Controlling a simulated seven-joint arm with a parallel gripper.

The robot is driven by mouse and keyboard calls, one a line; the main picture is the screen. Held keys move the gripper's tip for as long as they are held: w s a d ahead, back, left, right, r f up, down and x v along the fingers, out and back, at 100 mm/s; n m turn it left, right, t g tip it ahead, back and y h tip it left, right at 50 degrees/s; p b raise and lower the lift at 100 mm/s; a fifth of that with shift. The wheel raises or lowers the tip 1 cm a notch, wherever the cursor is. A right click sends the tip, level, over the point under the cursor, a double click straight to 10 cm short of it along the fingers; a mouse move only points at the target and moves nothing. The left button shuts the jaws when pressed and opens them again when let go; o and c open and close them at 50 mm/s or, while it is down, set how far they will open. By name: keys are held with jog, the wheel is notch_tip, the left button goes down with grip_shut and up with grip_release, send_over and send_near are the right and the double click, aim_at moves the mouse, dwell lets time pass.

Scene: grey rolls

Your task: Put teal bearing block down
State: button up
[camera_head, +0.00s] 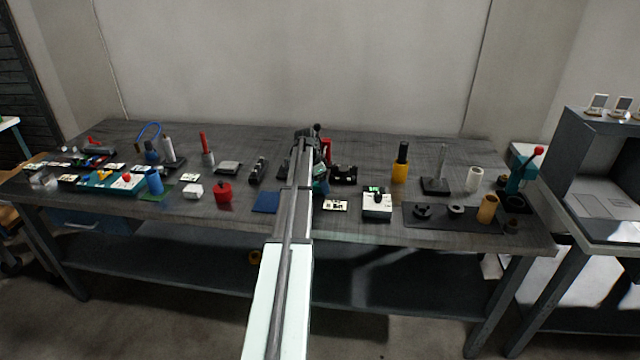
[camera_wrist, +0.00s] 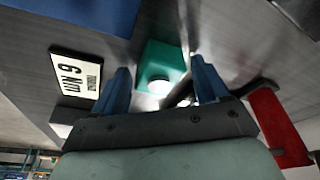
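The teal bearing block (camera_wrist: 158,62) is between the two blue fingers of my gripper (camera_wrist: 160,72) in the wrist view. A bright round spot shows on its near face. The fingers are apart by about the block's width and appear shut on it. In the head view the block (camera_head: 320,186) shows beside my arm at the middle of the workbench (camera_head: 370,150), partly covered by the arm. I cannot tell whether its underside touches the bench.
A "6 Nm" label plate (camera_wrist: 76,72) lies near the block, also seen in the head view (camera_head: 336,205). A blue mat (camera_head: 265,202) lies left of my arm. A red part (camera_wrist: 278,128) is close on the wrist view's right. A white device (camera_head: 377,206) stands further right.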

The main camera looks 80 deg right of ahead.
jog(key=shift+o, duration=1.4)
jog(key=v, duration=1.2)
jog(key=shift+r, duration=0.2)
